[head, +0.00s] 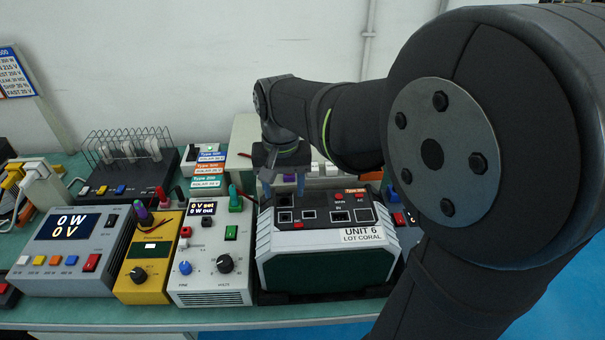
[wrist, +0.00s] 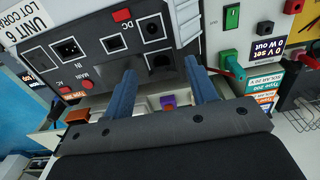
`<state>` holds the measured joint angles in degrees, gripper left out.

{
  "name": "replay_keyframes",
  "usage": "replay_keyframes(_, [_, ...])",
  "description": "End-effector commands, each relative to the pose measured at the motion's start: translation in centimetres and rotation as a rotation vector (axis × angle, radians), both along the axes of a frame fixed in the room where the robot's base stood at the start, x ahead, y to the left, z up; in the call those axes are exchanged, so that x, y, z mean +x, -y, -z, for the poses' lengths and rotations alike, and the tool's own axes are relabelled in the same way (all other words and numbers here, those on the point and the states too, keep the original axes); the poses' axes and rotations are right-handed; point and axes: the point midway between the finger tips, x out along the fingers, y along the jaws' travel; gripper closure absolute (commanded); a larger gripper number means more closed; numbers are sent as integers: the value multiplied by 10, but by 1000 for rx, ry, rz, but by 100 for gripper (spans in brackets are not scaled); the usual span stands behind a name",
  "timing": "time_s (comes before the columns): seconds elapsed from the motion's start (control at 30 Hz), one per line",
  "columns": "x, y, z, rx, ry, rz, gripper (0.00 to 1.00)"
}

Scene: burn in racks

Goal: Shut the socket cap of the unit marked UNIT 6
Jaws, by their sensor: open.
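The unit marked UNIT 6 (head: 325,243) is a grey and dark green box with LOT CORAL on its label. Its dark top panel carries several sockets and red switches. In the wrist view the panel (wrist: 92,62) fills the upper left, with the UNIT 6 label at its left end. My gripper (head: 283,194) is over the back left part of this panel. Its two blue fingers (wrist: 160,68) are apart, with nothing held between them, close to the panel's back edge. I cannot clearly make out the socket cap; the fingers hide part of that edge.
A white supply (head: 211,262), a yellow unit (head: 146,268) and a grey meter (head: 73,245) stand to the left. A wire rack (head: 125,143) is at the back left. A purple part (wrist: 168,101) shows beyond the fingers. Other devices stand close behind and to the right.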

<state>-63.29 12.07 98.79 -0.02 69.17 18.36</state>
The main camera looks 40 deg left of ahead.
Motion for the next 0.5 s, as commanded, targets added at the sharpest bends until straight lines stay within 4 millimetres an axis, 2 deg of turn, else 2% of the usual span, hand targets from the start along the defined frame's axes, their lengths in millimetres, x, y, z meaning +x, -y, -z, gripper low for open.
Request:
replay_keyframes(0.37, [0, 0, 6, 1, 1, 0, 48])
replay_keyframes(0.5, [0, 0, 6, 1, 1, 0, 75])
